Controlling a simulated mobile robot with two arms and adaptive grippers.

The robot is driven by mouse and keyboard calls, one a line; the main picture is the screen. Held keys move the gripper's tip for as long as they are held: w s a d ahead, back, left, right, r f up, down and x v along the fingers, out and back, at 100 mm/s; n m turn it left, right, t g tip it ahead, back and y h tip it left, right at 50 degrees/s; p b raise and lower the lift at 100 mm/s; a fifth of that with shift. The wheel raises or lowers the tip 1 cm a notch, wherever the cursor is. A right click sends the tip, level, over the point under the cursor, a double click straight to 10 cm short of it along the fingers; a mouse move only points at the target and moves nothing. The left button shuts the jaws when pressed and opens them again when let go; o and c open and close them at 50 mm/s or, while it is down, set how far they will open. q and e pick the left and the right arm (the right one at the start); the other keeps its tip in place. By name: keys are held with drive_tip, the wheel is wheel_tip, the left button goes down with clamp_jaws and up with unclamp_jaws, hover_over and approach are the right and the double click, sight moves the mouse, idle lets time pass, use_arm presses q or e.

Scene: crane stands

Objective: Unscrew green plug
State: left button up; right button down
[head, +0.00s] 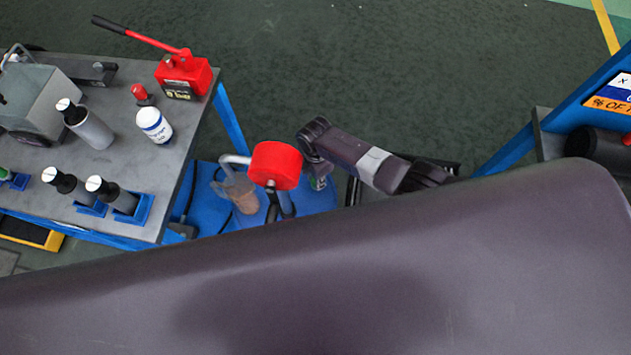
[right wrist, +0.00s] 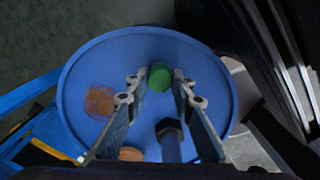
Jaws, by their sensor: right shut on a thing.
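The green plug (right wrist: 159,76) is small and round, at the upper middle of a round blue top (right wrist: 200,68) in the right wrist view. My right gripper (right wrist: 160,82) has one fingertip on each side of the plug and is shut on it. In the head view my right gripper (head: 318,168) points down over the blue top (head: 318,204), right of a red round part, and a small green patch shows under it. My left gripper is not in view.
A dark bolt-like post (right wrist: 169,138) and a brown patch (right wrist: 100,101) are near the plug. A red cylinder (head: 275,164) stands close left of my right gripper. A grey table (head: 120,165) with bottles and a red hand pump (head: 184,74) is at left.

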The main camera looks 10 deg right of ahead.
drive_tip(key=shift+w, duration=0.15)
drive_tip(key=n, duration=0.2)
drive_tip(key=shift+n+b, duration=0.35)
drive_tip(key=shift+n, duration=0.05)
drive_tip(key=shift+r+n, duration=0.1)
drive_tip(key=shift+n, duration=1.1)
drive_tip(key=n+b, duration=0.1)
drive_tip(key=n, duration=0.1)
drive_tip(key=shift+n, duration=0.4)
drive_tip(key=shift+n+b, duration=0.35)
drive_tip(key=shift+n, duration=0.75)
